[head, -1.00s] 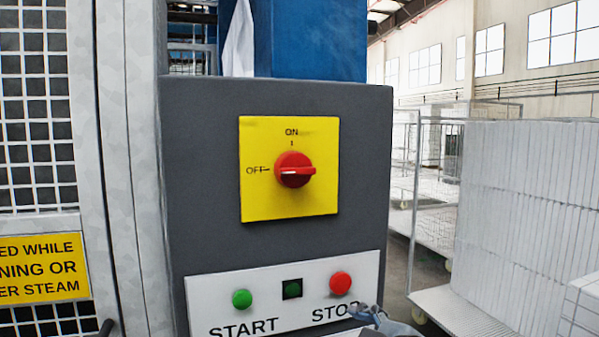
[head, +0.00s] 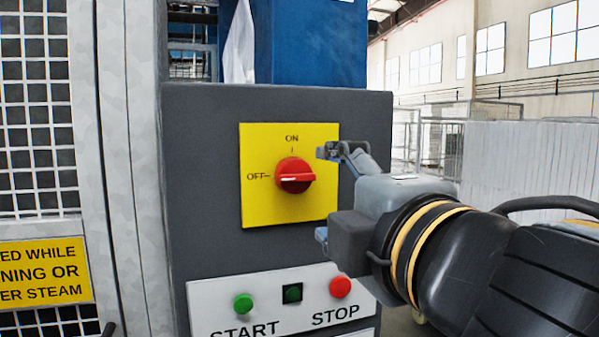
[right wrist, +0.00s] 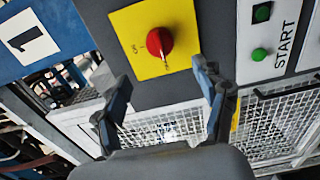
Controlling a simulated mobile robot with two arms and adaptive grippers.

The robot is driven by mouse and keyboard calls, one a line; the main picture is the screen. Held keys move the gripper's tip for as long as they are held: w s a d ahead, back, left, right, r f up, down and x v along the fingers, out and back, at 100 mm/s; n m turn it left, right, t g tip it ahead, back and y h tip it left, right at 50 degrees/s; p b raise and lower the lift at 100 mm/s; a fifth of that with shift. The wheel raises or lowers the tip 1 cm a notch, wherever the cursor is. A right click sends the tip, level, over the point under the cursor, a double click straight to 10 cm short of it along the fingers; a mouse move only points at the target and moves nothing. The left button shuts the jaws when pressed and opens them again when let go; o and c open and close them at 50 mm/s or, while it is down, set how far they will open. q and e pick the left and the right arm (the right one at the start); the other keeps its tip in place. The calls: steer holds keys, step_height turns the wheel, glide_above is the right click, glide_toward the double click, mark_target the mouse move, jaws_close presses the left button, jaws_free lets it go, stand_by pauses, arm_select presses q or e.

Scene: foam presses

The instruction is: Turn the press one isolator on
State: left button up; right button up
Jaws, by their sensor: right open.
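The isolator is a red rotary knob (head: 294,176) on a yellow plate (head: 258,208), fixed to a dark grey control box (head: 200,140). In the right wrist view the knob (right wrist: 159,41) lies ahead of and between the spread fingers (right wrist: 160,82), not touched. A blue panel marked 1 (right wrist: 27,42) shows there. My left gripper is not in view.
Below the isolator, a white panel (head: 215,308) carries a green START button (head: 243,304), a small dark green indicator (head: 292,293) and a red STOP button (head: 340,287). A mesh guard (head: 35,150) stands at the left. White carts (head: 510,150) stand behind at the right.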

mark_target(299, 179)
steer(key=p+x, duration=0.3)
steer(key=x, duration=0.7)
steer(key=shift+p, duration=0.35)
steer(key=shift+w+a+f, duration=0.1)
steer(key=shift+w+a, duration=0.05)
steer(key=shift+w, duration=0.35)
steer(key=c, duration=1.2)
